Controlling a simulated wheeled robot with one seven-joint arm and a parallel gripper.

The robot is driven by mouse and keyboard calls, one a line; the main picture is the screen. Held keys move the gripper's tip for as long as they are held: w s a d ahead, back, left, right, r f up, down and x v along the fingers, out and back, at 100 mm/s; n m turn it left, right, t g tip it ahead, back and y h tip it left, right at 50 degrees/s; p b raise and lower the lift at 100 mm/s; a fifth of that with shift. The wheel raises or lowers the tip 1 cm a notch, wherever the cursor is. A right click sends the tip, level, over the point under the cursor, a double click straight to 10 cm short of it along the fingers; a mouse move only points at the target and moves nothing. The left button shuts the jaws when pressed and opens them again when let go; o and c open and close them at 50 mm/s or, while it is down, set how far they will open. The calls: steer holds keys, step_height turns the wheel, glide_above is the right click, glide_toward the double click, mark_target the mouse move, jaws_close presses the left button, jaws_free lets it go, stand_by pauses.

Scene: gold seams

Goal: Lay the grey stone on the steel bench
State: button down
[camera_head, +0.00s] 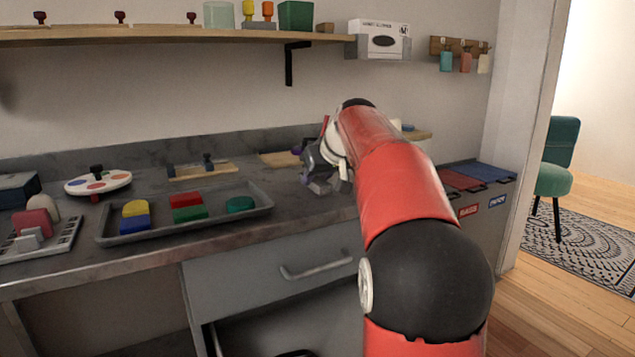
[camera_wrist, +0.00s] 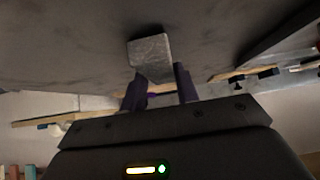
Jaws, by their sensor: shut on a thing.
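The grey stone (camera_wrist: 150,52) is a small, pale, speckled block. In the wrist view it sits at the tips of my gripper (camera_wrist: 161,84), whose dark fingers are shut on it. In the head view the stone (camera_head: 319,187) shows just below my gripper (camera_head: 326,177), low over the steel bench (camera_head: 290,208). In the wrist view the bench (camera_wrist: 70,50) fills the upper part as a dark surface. I cannot tell whether the stone touches the bench. My arm hides part of the bench to the right.
A grey tray (camera_head: 262,196) with coloured blocks lies left of my gripper. A wooden board (camera_head: 278,159) lies behind it, and another wooden rack (camera_head: 200,172) stands further left. A wooden shelf (camera_head: 250,34) hangs above. Bare bench lies between the tray and my arm.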

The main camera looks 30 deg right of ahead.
steer(key=shift+f, duration=0.15)
steer(key=c, duration=1.1)
jaws_free()
steer(key=shift+o, duration=0.2)
steer(key=shift+s+r, duration=0.1)
steer(key=shift+r, duration=0.1)
steer(key=p+v, duration=0.1)
steer(key=v, duration=1)
steer(key=shift+s+r, duration=0.25)
